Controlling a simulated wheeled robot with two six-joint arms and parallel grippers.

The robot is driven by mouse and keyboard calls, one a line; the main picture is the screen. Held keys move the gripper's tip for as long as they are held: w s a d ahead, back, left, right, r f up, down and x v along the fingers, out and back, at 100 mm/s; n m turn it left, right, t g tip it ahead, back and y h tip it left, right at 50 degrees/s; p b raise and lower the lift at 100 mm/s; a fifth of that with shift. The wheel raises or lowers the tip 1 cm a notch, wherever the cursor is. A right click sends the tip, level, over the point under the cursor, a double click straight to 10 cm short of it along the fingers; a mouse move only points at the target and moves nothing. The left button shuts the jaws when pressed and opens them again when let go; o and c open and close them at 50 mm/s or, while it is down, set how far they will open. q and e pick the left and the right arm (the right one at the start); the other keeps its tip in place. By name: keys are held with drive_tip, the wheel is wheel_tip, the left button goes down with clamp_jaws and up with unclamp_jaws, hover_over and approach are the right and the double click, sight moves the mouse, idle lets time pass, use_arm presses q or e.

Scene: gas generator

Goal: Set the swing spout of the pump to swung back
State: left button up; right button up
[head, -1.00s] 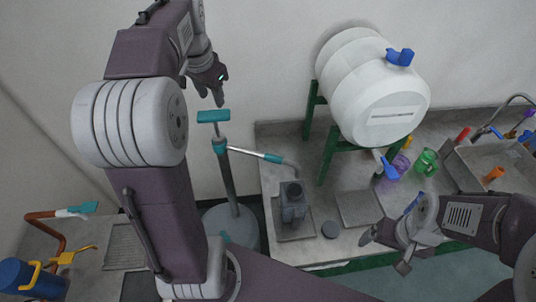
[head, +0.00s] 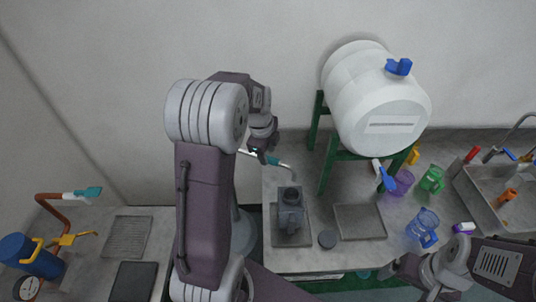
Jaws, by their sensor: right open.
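The pump's swing spout (head: 277,160), a pale tube with a teal sleeve and a bent grey tip, points right over the counter, near a grey canister-like item (head: 290,212). My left gripper (head: 262,154) is at the spout's teal sleeve, in front of part of it. Whether its fingers are closed on the spout cannot be told. The pump's grey base (head: 243,230) shows partly beside my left arm. The pump's upright pole and teal top handle are hidden behind that arm. My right gripper (head: 402,270) is open and empty at the lower right, by the counter's front edge.
A white water barrel (head: 375,100) on a green stand (head: 327,170) rises right of the spout. Purple, green and blue mugs (head: 424,226) stand near a sink (head: 500,190). A copper-piped gas unit (head: 52,215) stands left. The wall above is clear.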

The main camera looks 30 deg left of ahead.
use_arm(q)
drive_tip(key=shift+w+d+f, duration=0.15)
drive_tip(key=shift+d+f, duration=0.05)
drive_tip(key=shift+f, duration=0.25)
drive_tip(key=shift+w+d+f, duration=0.15)
drive_tip(key=shift+f, duration=0.3)
drive_tip(key=shift+a+f, duration=0.15)
drive_tip(key=shift+f, duration=0.05)
drive_tip(key=shift+a+f, duration=0.15)
drive_tip(key=shift+a, duration=0.25)
drive_tip(key=shift+d, duration=0.15)
clamp_jaws()
